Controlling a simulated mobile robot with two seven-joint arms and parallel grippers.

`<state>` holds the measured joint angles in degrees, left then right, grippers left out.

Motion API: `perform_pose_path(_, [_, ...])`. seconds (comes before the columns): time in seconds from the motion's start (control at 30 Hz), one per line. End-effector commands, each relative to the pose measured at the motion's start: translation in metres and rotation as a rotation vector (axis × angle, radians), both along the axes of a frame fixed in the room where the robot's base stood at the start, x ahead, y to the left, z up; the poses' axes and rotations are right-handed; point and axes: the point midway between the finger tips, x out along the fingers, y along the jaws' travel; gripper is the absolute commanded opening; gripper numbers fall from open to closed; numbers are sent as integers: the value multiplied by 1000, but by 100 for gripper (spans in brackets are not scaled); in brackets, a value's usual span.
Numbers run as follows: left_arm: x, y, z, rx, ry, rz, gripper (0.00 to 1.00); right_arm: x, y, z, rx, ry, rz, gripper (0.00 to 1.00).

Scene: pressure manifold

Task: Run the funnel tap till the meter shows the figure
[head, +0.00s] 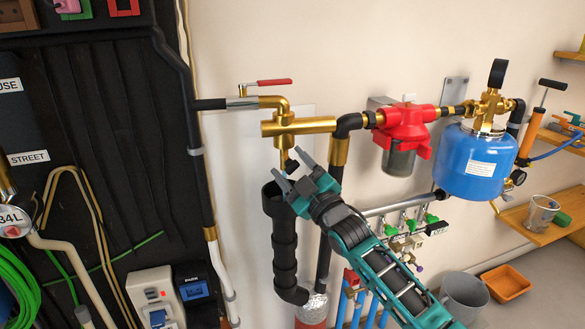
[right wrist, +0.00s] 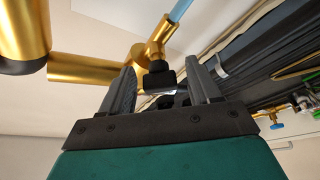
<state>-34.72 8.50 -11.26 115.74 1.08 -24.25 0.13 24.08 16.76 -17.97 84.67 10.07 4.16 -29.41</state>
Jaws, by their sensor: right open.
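The funnel tap is a brass spout (head: 283,155) hanging from a thick brass pipe, with a small black handle (head: 292,166). Below it stands a black funnel pipe (head: 282,245). My right gripper (head: 295,171) is open at the handle. In the right wrist view the black handle (right wrist: 160,76) lies between the two grey fingers, with gaps showing beside it. A pale blue strip (right wrist: 181,10) extends from the brass spout; I cannot tell whether it is water. A round meter (head: 14,221) reading "34L" is cut by the left edge. My left gripper is not in view.
A red lever valve (head: 274,82) sits above the brass pipe. A red filter housing (head: 405,124) and a blue tank (head: 475,162) hang to the right. A manifold with green handles (head: 412,222) lies behind my right arm. A grey bucket (head: 464,294) stands at lower right.

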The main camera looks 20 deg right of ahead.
Motion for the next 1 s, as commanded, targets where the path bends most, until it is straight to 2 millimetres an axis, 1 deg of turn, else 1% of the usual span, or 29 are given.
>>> perform_pose_path(0.03, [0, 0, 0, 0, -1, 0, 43, 0, 0, 0, 0, 0, 0, 59])
perform_pose_path(0.07, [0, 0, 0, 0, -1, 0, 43, 0, 0, 0, 0, 0, 0, 56])
perform_pose_path(0.57, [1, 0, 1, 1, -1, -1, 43, 0, 0, 0, 0, 0, 0, 8])
perform_pose_path(0.77, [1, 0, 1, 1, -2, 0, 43, 0, 0, -1, 14, 1, 0, 8])
perform_pose_path(1.0, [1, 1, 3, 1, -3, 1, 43, 0, 0, -1, 114, 7, 0, 7])
